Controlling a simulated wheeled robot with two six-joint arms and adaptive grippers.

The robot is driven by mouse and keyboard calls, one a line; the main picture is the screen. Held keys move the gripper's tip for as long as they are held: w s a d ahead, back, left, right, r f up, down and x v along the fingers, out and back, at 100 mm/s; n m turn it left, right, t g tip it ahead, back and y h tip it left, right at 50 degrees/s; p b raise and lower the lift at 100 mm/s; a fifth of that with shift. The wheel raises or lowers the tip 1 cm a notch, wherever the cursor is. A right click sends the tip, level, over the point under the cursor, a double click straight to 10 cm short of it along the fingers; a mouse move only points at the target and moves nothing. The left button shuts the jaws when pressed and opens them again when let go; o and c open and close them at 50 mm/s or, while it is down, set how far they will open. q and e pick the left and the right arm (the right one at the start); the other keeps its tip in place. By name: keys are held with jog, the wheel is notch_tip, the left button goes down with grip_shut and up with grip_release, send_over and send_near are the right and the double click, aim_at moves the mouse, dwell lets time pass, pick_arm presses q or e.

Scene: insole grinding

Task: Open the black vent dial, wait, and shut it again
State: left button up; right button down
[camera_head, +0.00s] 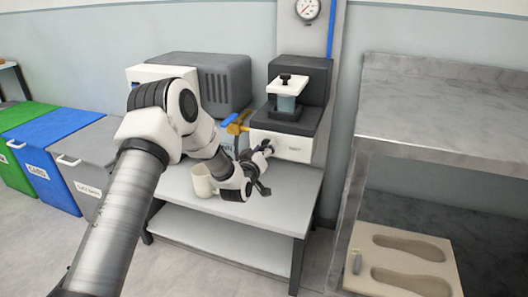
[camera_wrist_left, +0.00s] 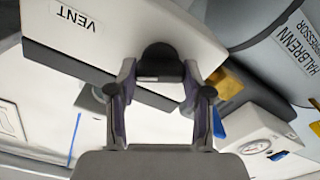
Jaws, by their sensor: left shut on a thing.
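The black vent dial (camera_wrist_left: 160,62) sits on the white front panel of the press-like machine (camera_head: 285,146). A VENT label (camera_wrist_left: 77,15) is beside it in the left wrist view. My left gripper (camera_head: 262,152) is at this panel, and its fingers (camera_wrist_left: 160,85) are shut around the dial, one on each side. In the head view the dial is mostly hidden by the gripper. A dark bar-like mark shows on the dial's face, but I cannot tell how far it is turned. My right gripper is not in view.
A yellow valve (camera_head: 238,124) and the grey compressor (camera_head: 226,80) are left of the machine. A gauge (camera_head: 308,9) hangs above. A steel shelf (camera_head: 440,112) with an insole mould (camera_head: 400,240) is right.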

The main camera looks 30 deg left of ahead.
pick_arm(q)
jog(key=n+b, duration=0.2)
jog(key=n, duration=0.4)
jog(key=shift+a+f+b, duration=0.1)
jog(key=shift+f+b, duration=0.05)
jog(key=shift+b, duration=0.25)
jog(key=n+b, duration=0.2)
jog(key=n, duration=0.4)
jog(key=shift+b, duration=0.4)
jog(key=shift+n, duration=0.3)
jog(key=o, duration=1.2)
jog(key=shift+c, duration=0.2)
jog(key=v, duration=1.2)
